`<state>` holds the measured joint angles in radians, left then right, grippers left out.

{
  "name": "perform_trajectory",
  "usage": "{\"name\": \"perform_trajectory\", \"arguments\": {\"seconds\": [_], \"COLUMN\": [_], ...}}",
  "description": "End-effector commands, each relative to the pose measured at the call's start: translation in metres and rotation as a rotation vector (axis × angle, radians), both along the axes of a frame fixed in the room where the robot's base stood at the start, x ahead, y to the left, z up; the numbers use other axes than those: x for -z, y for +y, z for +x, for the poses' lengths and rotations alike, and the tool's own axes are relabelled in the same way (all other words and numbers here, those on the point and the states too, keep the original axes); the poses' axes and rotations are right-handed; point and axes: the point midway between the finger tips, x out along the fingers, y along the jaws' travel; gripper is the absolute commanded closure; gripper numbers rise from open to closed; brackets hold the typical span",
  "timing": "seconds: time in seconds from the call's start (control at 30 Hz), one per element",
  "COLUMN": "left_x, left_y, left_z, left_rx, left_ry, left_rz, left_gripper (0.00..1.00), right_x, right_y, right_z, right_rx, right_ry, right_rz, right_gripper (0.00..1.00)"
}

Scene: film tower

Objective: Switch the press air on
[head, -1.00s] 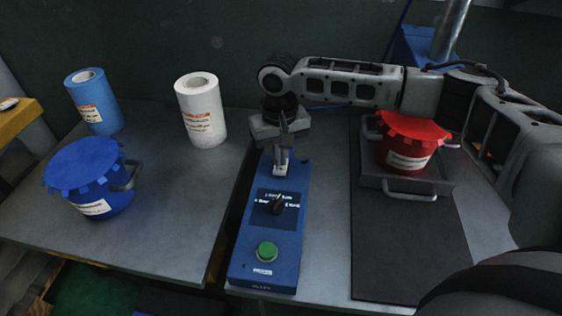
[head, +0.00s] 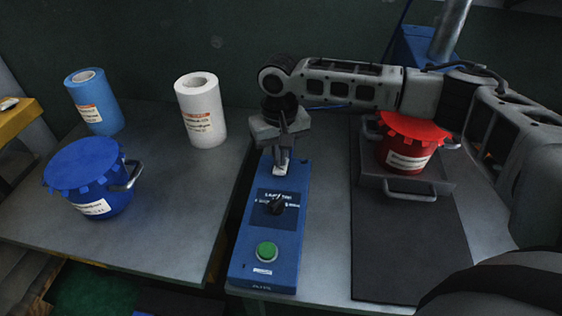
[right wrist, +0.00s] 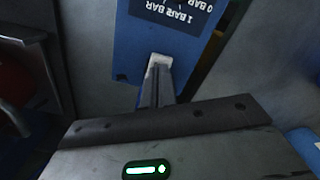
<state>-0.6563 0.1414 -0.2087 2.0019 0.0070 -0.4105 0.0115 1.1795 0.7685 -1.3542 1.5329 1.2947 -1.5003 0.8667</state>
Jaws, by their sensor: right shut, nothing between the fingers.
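A blue control box (head: 256,238) lies on the table in the middle of the head view. It carries a green button (head: 266,251) near its front end and a black rotary knob (head: 277,206) on a dark labelled plate. My right gripper (head: 281,168) is shut and empty, pointing down over the box's far end, beyond the knob. In the right wrist view the shut fingertips (right wrist: 159,62) are over the blue box (right wrist: 130,50), and the dark plate (right wrist: 175,12) shows bar markings; the knob is out of that view. I cannot tell whether the fingertips touch the box. My left gripper is not visible.
A red lidded pot (head: 405,150) stands on a grey stand at the right. A blue lidded pot (head: 95,185), a blue roll (head: 93,102) and a white roll (head: 202,112) stand on the left table. A narrow gap separates the tables.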

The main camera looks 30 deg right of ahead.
Motion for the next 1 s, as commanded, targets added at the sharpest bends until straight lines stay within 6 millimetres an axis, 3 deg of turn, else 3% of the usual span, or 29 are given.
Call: {"name": "perform_trajectory", "arguments": {"seconds": [1.0], "left_x": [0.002], "left_y": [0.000], "left_z": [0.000], "left_rx": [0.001], "left_ry": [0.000], "left_rz": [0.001], "left_gripper": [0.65], "right_x": [0.016], "right_y": [0.000], "right_z": [0.000], "right_rx": [0.001], "right_ry": [0.001], "right_rz": [0.000], "right_gripper": [1.00]}}
